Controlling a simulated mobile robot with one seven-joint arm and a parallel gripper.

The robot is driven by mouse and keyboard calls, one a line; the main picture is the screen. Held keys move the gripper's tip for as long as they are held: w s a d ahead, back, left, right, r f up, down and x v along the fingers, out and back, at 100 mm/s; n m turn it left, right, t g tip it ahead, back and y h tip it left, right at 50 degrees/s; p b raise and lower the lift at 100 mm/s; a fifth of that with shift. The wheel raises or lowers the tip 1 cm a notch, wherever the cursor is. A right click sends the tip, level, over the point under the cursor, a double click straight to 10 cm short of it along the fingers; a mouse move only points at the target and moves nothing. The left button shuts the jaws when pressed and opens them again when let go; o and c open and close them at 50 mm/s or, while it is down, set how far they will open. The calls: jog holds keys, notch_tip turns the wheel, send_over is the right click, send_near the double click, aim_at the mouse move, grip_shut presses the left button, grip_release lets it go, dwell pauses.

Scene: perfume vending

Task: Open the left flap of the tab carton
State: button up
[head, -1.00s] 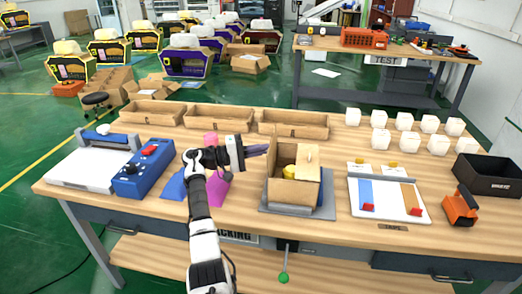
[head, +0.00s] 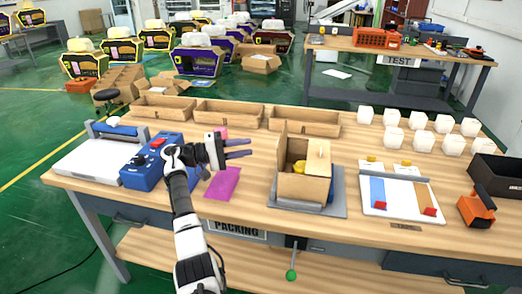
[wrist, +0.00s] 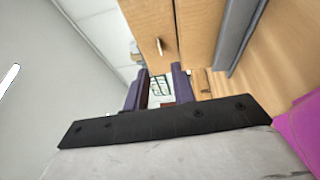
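The tab carton (head: 306,188) is a brown cardboard box on a grey plate (head: 336,203). Its left flap (head: 282,148) stands upright on the left side, and a right panel with a small round mark (head: 318,155) stands opposite. The top between them is open, with a yellow item (head: 299,167) inside. My gripper (head: 250,147) is left of the carton, apart from it, pointing right, with its fingers spread and nothing between them. In the wrist view, the dark fingers (wrist: 160,85) are apart and cardboard panels (wrist: 150,22) show beyond them.
A pink sheet (head: 222,184) and a blue device (head: 150,170) lie near my arm. A white board (head: 400,195) with blue and orange strips is right of the carton. Several wooden trays (head: 228,114) line the back, and white cubes (head: 393,138) stand at the back right.

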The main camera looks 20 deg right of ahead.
jog(key=b+v, duration=0.1)
jog(key=v, duration=0.4)
